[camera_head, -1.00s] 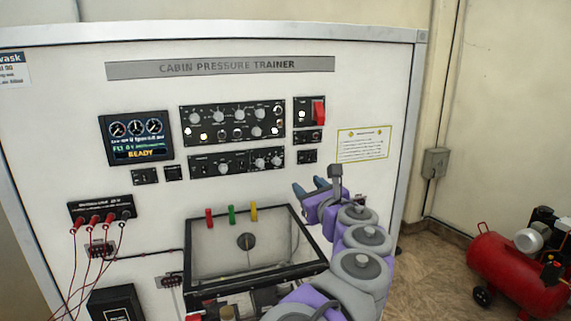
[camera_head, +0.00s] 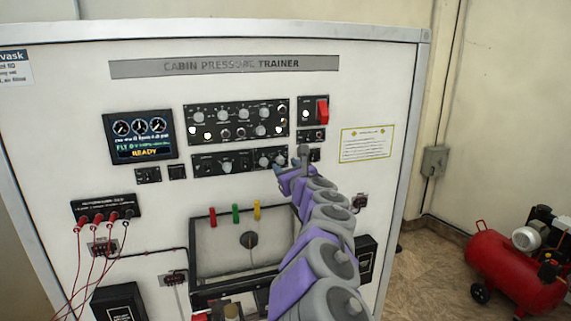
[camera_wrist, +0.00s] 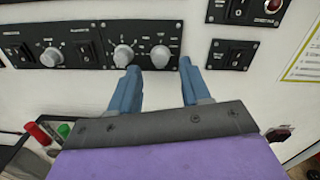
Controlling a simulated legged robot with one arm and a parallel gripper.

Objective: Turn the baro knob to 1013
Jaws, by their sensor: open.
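The lower black control panel (camera_head: 208,163) has a few grey knobs; its labels are too small to read, so I cannot tell which knob is baro. In the wrist view, a left knob (camera_wrist: 51,57), a middle knob (camera_wrist: 123,55) and a right knob (camera_wrist: 160,56) show. My gripper (camera_wrist: 159,70) is open and empty, with blue fingers pointing at the panel. The right knob appears between the fingertips; the left fingertip overlaps the area just below the middle knob. I cannot tell contact or remaining distance. In the head view, my gripper (camera_head: 291,163) is at the panel's right end.
An upper knob panel (camera_head: 236,122) sits above. A red guarded switch (camera_head: 322,110) and small switch modules (camera_wrist: 232,55) lie to the right. The display (camera_head: 140,136) reads READY. An open-lidded box (camera_head: 197,262) is below. A red compressor (camera_head: 510,270) stands on the floor at right.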

